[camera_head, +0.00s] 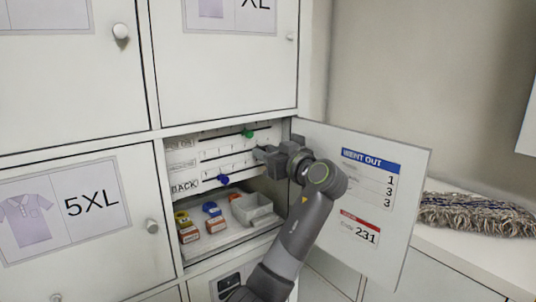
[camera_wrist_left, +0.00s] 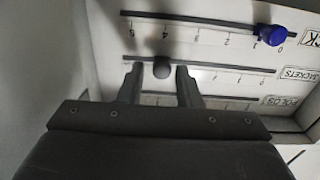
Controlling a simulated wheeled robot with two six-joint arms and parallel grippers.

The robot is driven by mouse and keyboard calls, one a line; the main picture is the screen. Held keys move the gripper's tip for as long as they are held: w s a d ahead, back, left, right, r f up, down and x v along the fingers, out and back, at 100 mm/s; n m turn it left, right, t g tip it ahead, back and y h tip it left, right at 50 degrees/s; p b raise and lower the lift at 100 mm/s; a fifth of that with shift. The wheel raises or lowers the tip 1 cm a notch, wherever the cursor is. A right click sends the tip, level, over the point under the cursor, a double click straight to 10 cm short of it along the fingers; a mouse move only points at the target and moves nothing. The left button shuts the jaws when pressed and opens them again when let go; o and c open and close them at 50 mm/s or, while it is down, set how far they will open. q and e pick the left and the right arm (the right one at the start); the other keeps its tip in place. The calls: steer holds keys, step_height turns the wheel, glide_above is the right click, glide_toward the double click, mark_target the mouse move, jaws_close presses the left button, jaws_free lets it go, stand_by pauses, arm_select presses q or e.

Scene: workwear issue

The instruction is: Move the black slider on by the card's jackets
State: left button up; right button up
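The black slider (camera_wrist_left: 161,70) sits on the jackets rail (camera_wrist_left: 225,67), near the 4 mark, whose number is hidden. My left gripper (camera_wrist_left: 159,82) is open, one finger on each side of the black slider, with gaps showing. In the head view my left gripper (camera_head: 262,154) reaches into the open compartment and hides the black slider. The card (camera_head: 369,177) on the open door is headed "WENT OUT" in blue and lists 1, 3 and 3; its row names are too small to read. My right gripper is not in view.
A blue slider (camera_wrist_left: 271,35) is near 0 on the back rail; a green slider (camera_head: 247,133) is on the top rail. Below are small boxes (camera_head: 214,219) and a grey bin (camera_head: 251,209). The open door (camera_head: 408,205) stands right of my arm.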

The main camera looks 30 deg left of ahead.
arm_select(q)
steer(key=shift+o, duration=0.7)
steer(key=shift+w, duration=0.1)
steer(key=b+v, duration=0.7)
steer(key=v, duration=1)
steer(key=shift+d, duration=0.2)
